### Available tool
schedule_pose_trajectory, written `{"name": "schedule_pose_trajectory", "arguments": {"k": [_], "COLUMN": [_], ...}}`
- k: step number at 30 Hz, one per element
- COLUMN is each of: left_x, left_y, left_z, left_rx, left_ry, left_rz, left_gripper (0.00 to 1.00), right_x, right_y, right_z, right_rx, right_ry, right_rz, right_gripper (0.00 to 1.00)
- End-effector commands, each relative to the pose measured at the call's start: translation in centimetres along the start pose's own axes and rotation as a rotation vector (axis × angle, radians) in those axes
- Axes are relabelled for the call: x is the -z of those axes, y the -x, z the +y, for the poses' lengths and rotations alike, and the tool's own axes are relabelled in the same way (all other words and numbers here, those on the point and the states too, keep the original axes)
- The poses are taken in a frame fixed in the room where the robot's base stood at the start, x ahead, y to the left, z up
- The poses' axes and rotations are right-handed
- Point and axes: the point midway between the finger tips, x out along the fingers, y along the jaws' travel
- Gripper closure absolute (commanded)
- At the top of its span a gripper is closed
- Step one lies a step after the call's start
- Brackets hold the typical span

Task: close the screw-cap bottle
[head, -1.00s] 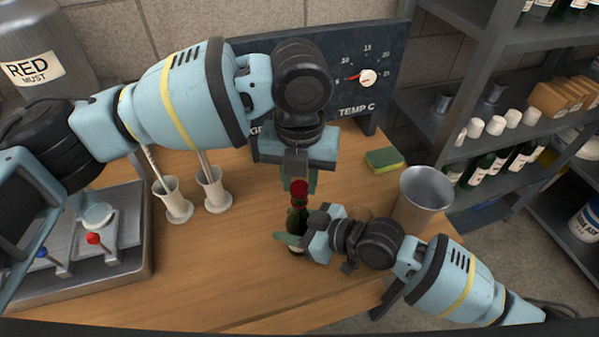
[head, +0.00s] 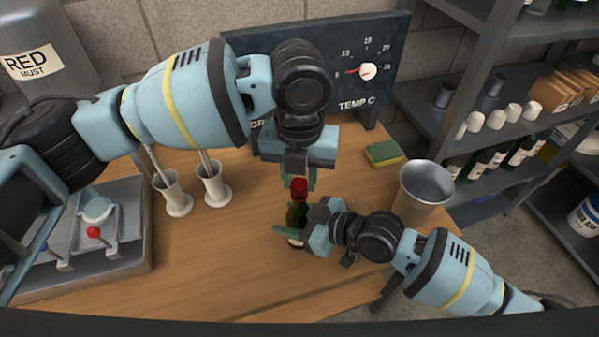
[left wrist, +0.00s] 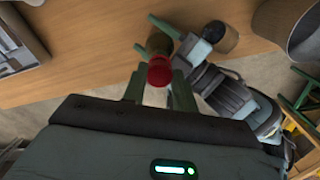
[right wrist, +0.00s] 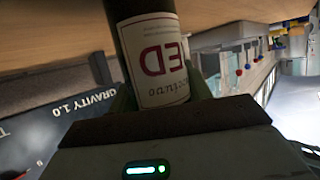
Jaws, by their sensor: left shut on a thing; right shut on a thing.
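The dark green bottle (head: 297,212) stands near the table's front right part, its label facing the right wrist camera (right wrist: 158,60). My right gripper (head: 292,235) is shut on the bottle's body from the right. The red cap (head: 299,184) is at the bottle's top, in line with the neck; I cannot tell whether it is seated or how far it is turned. My left gripper (head: 299,180) points down from above, shut on the cap. The left wrist view shows the cap (left wrist: 159,71) between the two green fingers, with the bottle (left wrist: 158,43) beyond it.
A metal cup (head: 425,187) stands right of my right gripper, and a sponge (head: 384,154) lies behind it. Two white cylinders (head: 213,188) stand to the left, near a metal tray (head: 125,262). A gauge panel (head: 340,62) stands at the back. The front middle table is clear.

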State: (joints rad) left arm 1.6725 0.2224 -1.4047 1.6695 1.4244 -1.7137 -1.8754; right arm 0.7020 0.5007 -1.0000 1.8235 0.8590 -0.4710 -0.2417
Motion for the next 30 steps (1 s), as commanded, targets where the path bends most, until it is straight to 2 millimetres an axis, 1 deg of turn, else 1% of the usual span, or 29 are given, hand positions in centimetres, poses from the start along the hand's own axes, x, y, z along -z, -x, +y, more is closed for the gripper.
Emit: {"name": "schedule_pose_trajectory", "arguments": {"k": [10,11,14,16,20,30], "left_x": [0.02,0.01,0.01,0.02,0.03,0.08], "left_y": [-0.66,-0.68,-0.65,-0.66,-0.65,-0.66], "left_z": [0.02,0.02,0.02,0.00,-0.05,-0.18], "left_rx": [0.000,0.000,0.000,0.000,0.000,0.000], "left_ry": [0.000,0.000,-0.017,-0.064,-0.239,-0.800], "left_rz": [0.001,0.001,0.001,0.001,0.002,0.000], "left_gripper": [0.93,0.93,0.93,0.93,0.93,0.93], "right_x": [0.01,0.01,0.01,0.01,0.01,0.00], "right_y": [-0.01,-0.01,-0.01,-0.01,-0.01,0.00], "right_z": [-0.01,-0.01,-0.01,-0.01,-0.01,-0.01], "right_rx": [0.000,0.000,0.000,0.000,0.000,0.000], "right_ry": [0.000,0.000,0.000,0.000,0.000,0.000], "right_rz": [0.000,0.000,0.000,0.000,0.000,0.000], "right_gripper": [0.92,1.00,1.00,1.00,1.00,1.00]}}
